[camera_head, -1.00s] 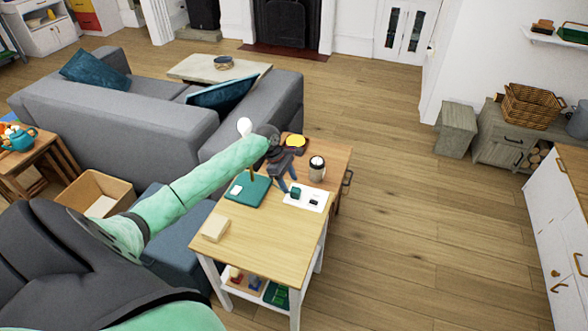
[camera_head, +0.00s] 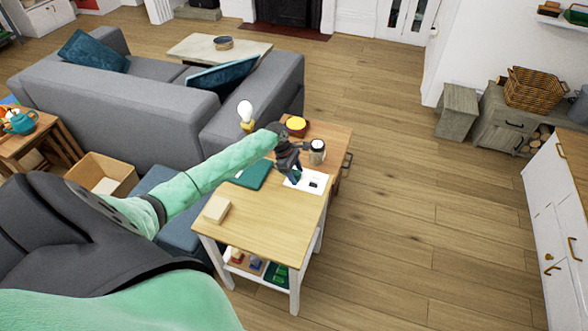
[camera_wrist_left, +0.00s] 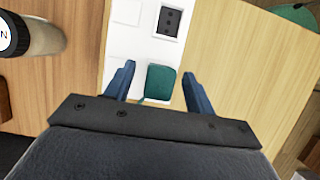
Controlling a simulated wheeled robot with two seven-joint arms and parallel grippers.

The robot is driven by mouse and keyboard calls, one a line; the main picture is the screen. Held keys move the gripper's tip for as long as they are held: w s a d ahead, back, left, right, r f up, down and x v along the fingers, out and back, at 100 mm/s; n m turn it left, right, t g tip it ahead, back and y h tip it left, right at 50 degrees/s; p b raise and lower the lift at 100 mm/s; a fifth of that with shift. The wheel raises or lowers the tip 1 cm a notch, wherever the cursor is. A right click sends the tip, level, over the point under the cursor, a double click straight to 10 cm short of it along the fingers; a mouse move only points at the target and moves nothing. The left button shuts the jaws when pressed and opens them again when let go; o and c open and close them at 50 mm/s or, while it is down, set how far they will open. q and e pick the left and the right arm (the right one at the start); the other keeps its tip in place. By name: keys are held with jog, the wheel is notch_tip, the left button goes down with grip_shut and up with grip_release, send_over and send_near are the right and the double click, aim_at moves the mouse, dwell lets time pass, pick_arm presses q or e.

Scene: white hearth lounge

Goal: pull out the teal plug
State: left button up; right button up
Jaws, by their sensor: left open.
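The teal plug (camera_wrist_left: 160,82) sits on a white board (camera_wrist_left: 122,42) on the wooden table, in the left wrist view. A dark socket block (camera_wrist_left: 169,22) is on the same board, beyond the plug. My left gripper (camera_wrist_left: 157,80) is open, with one blue finger on each side of the plug and a visible gap on both sides. In the head view my left gripper (camera_head: 291,175) is over the white board (camera_head: 314,182) and hides most of the plug. My right gripper is not in view.
A lidded jar (camera_head: 317,151) stands just behind the board. A teal book-like item (camera_head: 252,174) and a cream block (camera_head: 217,209) lie on the table (camera_head: 265,232). A lamp (camera_head: 246,115) and a yellow-topped item (camera_head: 296,125) are farther back. The table's front is bare.

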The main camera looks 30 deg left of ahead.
aim_at(300, 173)
pick_arm(q)
jog(key=c, duration=1.1)
jog(key=shift+o, duration=0.2)
jog(key=shift+r+p, duration=0.3)
jog(key=shift+r+p, duration=2.05)
jog(key=shift+p, duration=0.6)
